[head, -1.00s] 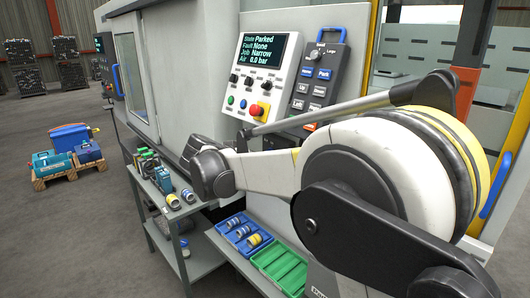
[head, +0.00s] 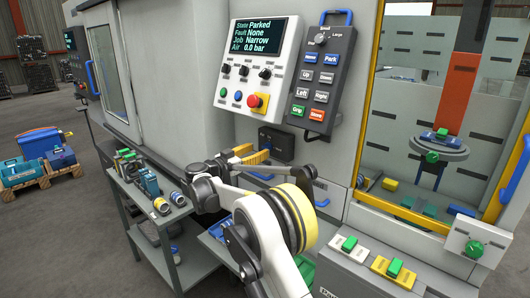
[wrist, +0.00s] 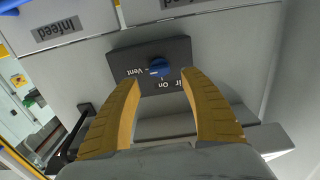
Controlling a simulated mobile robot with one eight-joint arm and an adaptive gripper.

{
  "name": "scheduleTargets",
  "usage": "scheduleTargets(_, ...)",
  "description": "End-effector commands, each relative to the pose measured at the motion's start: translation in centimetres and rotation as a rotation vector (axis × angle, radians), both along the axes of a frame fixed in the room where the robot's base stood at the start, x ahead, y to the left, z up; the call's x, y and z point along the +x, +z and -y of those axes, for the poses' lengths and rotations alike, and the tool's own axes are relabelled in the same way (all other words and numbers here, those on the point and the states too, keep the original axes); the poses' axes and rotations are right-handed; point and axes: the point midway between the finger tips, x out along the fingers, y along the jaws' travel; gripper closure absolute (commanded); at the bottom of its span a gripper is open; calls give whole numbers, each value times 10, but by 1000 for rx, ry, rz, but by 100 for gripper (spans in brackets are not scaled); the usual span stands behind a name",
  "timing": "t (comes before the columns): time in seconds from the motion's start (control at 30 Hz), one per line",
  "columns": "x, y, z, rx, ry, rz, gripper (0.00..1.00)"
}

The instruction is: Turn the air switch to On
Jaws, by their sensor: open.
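The knob's pale mark appears to face the Vent side. In the head view the dark box (head: 277,143) sits on the machine front below the control panel, its knob not clearly visible. My gripper (wrist: 160,77) is open and empty, its yellow fingers either side of the knob in the picture; contact cannot be told. It also shows in the head view (head: 262,156) close to the box.
The control panel (head: 257,66) reads Air 0.0 bar and State Parked. A pendant (head: 319,81) with several buttons hangs beside it, above the box. A grey cart (head: 150,222) with tooling stands at left. A glazed door frame (head: 362,110) is to the right.

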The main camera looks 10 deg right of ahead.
Motion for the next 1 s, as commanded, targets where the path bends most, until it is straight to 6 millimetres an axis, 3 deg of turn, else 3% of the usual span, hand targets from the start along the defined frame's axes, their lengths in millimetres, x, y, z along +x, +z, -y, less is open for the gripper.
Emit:
scheduleTargets(0.23,20,-2,28,0,0,-1,48)
scheduleTargets(0.6,24,0,33,0,1,-1,48)
scheduleTargets(0.77,24,0,33,0,1,-1,95)
scheduleTargets(0.8,24,0,33,0,1,-1,100)
scheduleTargets(1.0,24,0,33,0,1,-1,100)
